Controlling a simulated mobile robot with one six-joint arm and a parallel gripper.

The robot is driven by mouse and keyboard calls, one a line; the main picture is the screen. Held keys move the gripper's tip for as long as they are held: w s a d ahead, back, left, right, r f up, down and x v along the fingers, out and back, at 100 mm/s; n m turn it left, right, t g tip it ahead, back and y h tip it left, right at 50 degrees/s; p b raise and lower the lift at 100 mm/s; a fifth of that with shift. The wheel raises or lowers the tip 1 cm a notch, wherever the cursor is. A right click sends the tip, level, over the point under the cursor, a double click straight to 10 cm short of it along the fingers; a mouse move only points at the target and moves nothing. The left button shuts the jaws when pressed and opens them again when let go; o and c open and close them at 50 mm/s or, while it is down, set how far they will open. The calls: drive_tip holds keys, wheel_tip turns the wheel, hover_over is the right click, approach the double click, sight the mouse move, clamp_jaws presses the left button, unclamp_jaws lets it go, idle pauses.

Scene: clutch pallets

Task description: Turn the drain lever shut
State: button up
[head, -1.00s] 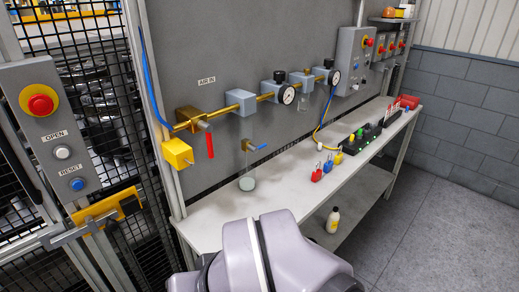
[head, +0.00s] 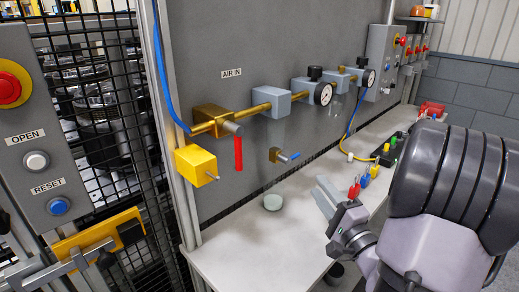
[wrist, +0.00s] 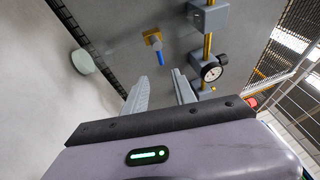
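The drain lever is a small blue handle (head: 294,155) on a brass valve (head: 276,155) low on the grey panel. In the head view it points sideways to the right. The blue handle (wrist: 160,58) and its brass body (wrist: 152,39) also show in the wrist view, ahead of my fingertips. My gripper (head: 322,190) is right of the lever and apart from it, above the bench. In the wrist view my gripper (wrist: 161,77) is open, with an empty gap between its fingers.
A pale round cup (head: 273,202) stands on the bench (head: 235,250) below the valve. A red lever (head: 238,153) hangs from the brass pipe at left. Gauges (head: 323,94) and padlocks (head: 354,191) lie to the right. A yellow box (head: 196,165) is at the left.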

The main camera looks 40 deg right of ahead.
drive_tip(key=x, duration=1.6)
drive_tip(key=shift+w+a, duration=0.2)
drive_tip(key=shift+w, duration=0.2)
drive_tip(key=shift+r, duration=0.15)
clamp_jaws()
